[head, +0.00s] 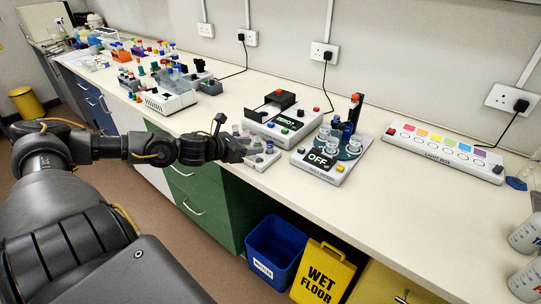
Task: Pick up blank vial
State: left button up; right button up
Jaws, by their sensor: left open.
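My left gripper (230,138) reaches in from the left over the front edge of the bench. It is open, with one dark finger pointing up and the other lower, close to a small pale rack (264,164). The rack holds several small vials (258,149) with pale or clear tops. The gripper hides the rack's left side. The vials are too small to tell which one is blank, and I see nothing held between the fingers. My right gripper is not in view.
Just behind the rack is a device with a green "ZERO?" screen (285,122). To its right stands a device reading "OFF" (318,160) with a round plate. A light box (445,150) lies farther right. Bins stand below.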

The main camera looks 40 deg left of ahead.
aim_at(272, 143)
pick_arm(q)
jog(key=shift+w+d+f, duration=0.25)
jog(key=shift+w+d, duration=0.05)
jog(key=shift+w, duration=0.3)
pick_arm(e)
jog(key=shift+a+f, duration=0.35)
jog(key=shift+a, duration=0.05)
pick_arm(q)
jog(key=shift+w, duration=0.65)
jog(key=p+x, duration=0.1)
jog(key=x, duration=0.2)
jog(key=shift+w+a+p, duration=0.1)
jog(key=shift+p, duration=0.3)
jog(key=shift+w+f, duration=0.3)
jog(key=shift+w, duration=0.05)
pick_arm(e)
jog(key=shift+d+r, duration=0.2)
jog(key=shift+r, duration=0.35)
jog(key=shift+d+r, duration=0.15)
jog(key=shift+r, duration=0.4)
pick_arm(q)
grip_shut()
